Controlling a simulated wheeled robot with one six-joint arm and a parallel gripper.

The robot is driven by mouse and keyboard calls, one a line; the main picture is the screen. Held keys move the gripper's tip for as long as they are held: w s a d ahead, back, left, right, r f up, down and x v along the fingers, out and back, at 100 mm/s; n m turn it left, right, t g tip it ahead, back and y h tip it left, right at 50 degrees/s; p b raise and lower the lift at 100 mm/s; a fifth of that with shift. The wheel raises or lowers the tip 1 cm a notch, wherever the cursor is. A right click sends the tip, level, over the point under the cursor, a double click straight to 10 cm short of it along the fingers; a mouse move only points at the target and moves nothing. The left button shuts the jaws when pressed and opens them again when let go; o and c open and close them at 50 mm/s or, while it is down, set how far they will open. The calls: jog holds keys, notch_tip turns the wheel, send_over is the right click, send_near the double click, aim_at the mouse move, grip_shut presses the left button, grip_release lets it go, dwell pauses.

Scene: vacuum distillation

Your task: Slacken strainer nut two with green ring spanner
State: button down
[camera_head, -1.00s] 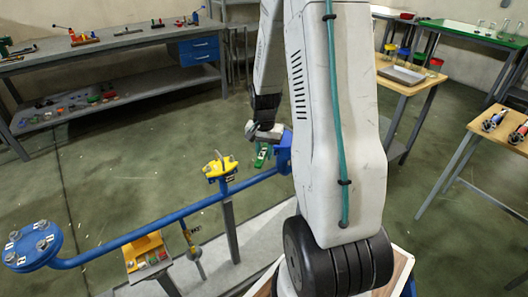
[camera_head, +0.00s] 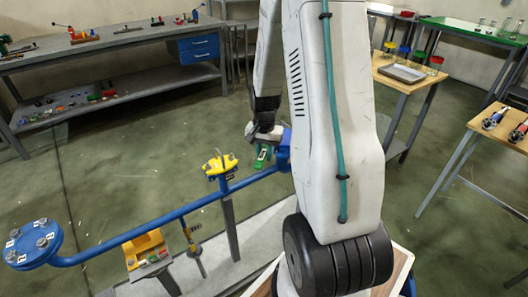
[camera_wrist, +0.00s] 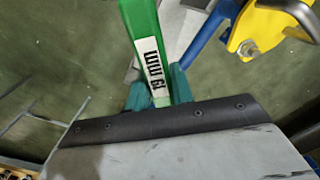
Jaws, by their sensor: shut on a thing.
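The green ring spanner (camera_head: 263,154) hangs below my gripper (camera_head: 262,143) in the head view. In the wrist view the spanner (camera_wrist: 143,38) carries a white "19 mm" label, and my teal gripper fingers (camera_wrist: 156,92) are shut around it. Its ring end is out of the wrist frame. A yellow fitting (camera_head: 220,166) with nuts on top sits on the blue pipe, left of the spanner and apart from it. The same yellow fitting shows at the wrist view's upper right (camera_wrist: 267,28), with one nut (camera_wrist: 248,48) visible. I cannot read which nut is two.
The blue pipe (camera_head: 150,228) runs left to a blue flange (camera_head: 35,244) with several bolts and small labels. A yellow tool holder (camera_head: 147,249) stands below the pipe. A grey workbench (camera_head: 110,47) is at the back left, with wooden tables at right. Open floor lies between.

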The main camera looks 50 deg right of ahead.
jog(key=shift+f, duration=1.05)
dwell(0.4)
jog(key=shift+s+d+n, duration=0.45)
jog(key=shift+s+n, duration=0.15)
jog(key=shift+s, duration=0.05)
jog(key=shift+s+d+n, duration=0.4)
jog(key=shift+s+n, duration=0.2)
jog(key=shift+s+d+f+n, duration=0.1)
jog(key=shift+s+d+n, duration=1)
jog(key=shift+n, duration=0.1)
